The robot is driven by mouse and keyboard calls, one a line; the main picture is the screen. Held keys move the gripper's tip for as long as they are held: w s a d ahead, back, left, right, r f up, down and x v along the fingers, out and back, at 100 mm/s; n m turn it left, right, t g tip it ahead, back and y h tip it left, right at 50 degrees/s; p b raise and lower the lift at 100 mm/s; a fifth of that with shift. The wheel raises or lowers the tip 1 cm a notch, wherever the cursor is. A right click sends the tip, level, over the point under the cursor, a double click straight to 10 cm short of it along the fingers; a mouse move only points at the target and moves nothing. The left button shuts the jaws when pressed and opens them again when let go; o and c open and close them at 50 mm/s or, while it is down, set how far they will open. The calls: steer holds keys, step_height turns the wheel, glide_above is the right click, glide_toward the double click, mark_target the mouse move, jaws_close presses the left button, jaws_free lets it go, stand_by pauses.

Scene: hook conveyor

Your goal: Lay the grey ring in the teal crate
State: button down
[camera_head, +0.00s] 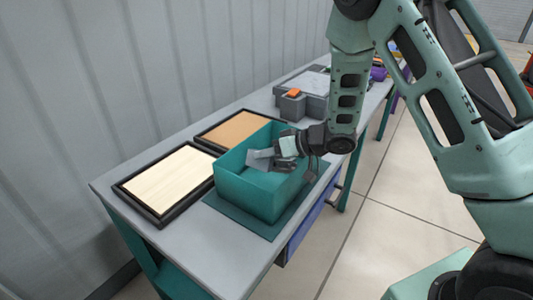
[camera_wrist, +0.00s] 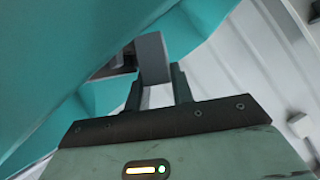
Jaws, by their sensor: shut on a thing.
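The teal crate (camera_head: 245,194) stands open-topped on a dark teal mat on the bench. My gripper (camera_head: 272,159) reaches in over the crate from the right, with its fingers at or just below rim height. It is shut on a grey piece, the grey ring (camera_head: 259,153), of which only a flat part shows. In the wrist view the grey ring (camera_wrist: 152,57) stands out between the fingertips of my gripper (camera_wrist: 158,85), with teal crate walls (camera_wrist: 60,60) around it. Its hole is not clearly visible. I cannot tell whether the ring touches the crate.
Two black-framed trays, one cream (camera_head: 168,180) and one orange-brown (camera_head: 232,131), lie left of and behind the crate. A grey box with an orange top (camera_head: 293,100) stands farther back on the bench. A corrugated wall (camera_head: 150,70) runs along the left.

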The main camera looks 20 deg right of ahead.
steer(key=c, duration=1.2)
jaws_free()
steer(key=shift+f, duration=0.1)
